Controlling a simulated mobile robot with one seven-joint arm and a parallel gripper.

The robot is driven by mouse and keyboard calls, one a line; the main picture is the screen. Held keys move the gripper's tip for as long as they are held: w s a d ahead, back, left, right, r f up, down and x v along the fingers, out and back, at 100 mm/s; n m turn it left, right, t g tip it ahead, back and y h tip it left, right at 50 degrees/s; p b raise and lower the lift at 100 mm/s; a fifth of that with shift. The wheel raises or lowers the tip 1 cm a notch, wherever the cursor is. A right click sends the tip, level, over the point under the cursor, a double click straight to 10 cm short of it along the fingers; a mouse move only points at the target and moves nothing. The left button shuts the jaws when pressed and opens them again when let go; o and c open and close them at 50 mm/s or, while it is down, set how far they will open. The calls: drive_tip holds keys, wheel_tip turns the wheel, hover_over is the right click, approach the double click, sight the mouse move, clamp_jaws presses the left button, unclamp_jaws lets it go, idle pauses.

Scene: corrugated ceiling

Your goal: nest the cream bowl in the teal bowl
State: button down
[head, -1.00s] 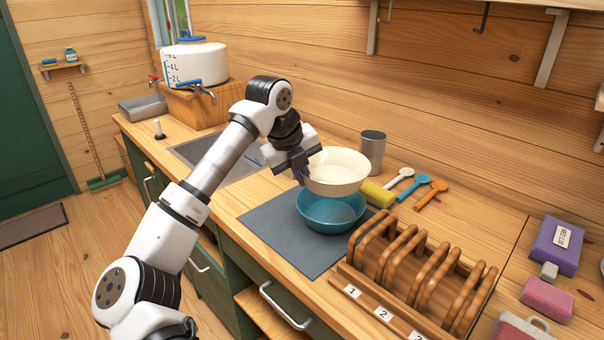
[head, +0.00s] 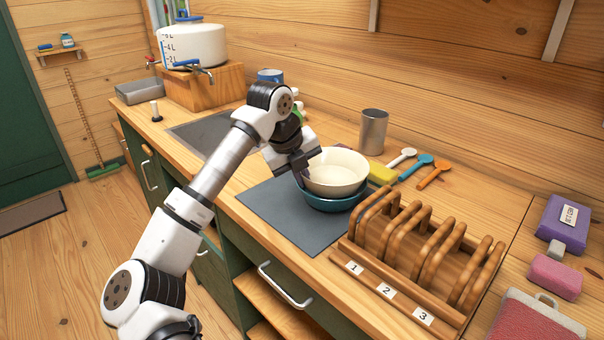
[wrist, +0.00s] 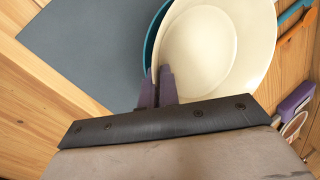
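The cream bowl (head: 337,168) is upright, inside the top of the teal bowl (head: 331,203). Only a band of the teal bowl's outer wall shows below it. I cannot tell whether the cream bowl rests on the teal bowl's bottom. In the wrist view the cream bowl (wrist: 215,50) covers most of the teal bowl (wrist: 152,38), leaving a thin teal edge on the left. My gripper (head: 303,176) is at the cream bowl's left rim. In the wrist view its purple fingers (wrist: 158,88) are closed with the rim between them.
The teal bowl stands on a grey mat (head: 290,228). A wooden rack (head: 440,290) is at the front right. The mat's left part is clear.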

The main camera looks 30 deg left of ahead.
drive_tip(key=c, duration=1.6)
unclamp_jaws()
drive_tip(key=shift+o, duration=0.2)
drive_tip(key=shift+s, duration=0.1)
drive_tip(key=b+v, duration=0.1)
drive_tip(key=v, duration=1.3)
drive_tip(key=shift+d+b, duration=0.15)
drive_tip(key=shift+b, duration=0.2)
